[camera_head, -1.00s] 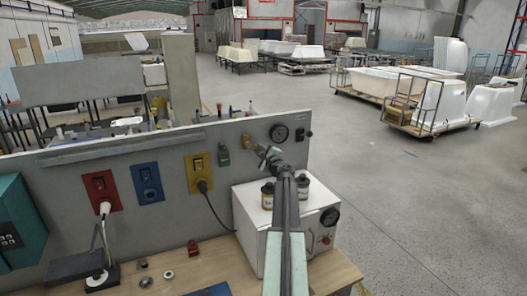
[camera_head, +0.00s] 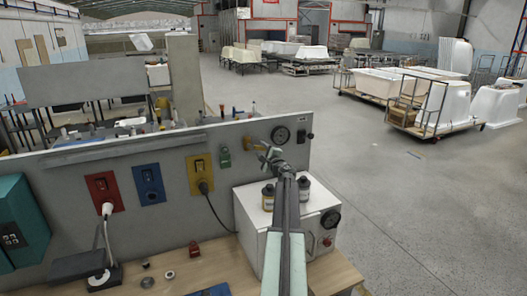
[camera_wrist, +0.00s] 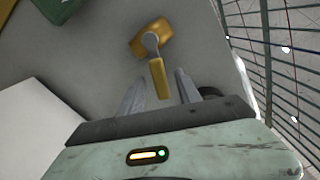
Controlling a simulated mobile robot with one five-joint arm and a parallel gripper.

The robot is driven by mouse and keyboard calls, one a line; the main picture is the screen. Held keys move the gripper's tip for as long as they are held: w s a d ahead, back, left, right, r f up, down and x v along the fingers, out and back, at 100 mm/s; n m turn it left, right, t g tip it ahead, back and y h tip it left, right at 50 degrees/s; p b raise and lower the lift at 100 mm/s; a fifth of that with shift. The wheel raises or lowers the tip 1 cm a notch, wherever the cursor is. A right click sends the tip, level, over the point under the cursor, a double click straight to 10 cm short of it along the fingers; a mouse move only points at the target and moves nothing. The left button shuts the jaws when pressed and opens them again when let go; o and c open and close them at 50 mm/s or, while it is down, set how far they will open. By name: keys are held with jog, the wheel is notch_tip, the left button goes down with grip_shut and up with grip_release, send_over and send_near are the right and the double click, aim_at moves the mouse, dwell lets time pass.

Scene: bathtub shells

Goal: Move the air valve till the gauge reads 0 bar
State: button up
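The air valve (camera_wrist: 140,42) is yellow, with a yellow lever handle (camera_wrist: 158,80), and is mounted on the grey panel in the wrist view. In the head view the valve (camera_head: 248,142) is small, just left of my gripper (camera_head: 270,153). The round, dark-rimmed gauge (camera_head: 281,134) is on the panel above and right of my gripper; its reading is too small to tell. In the wrist view my gripper (camera_wrist: 159,80) is open, with one finger on each side of the handle end. I cannot tell whether either finger touches it.
A white box (camera_head: 252,215) stands below my arm, with cans on top and another gauge (camera_head: 331,218) on it. A green fitting (camera_head: 224,157) and a yellow socket (camera_head: 199,174) are left of the valve. Open floor lies right of the panel.

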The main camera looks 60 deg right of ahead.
jog(key=shift+s, duration=0.1)
jog(key=v, duration=0.7)
jog(key=shift+s+a, duration=0.2)
jog(key=shift+s, duration=0.15)
jog(key=shift+w, duration=0.1)
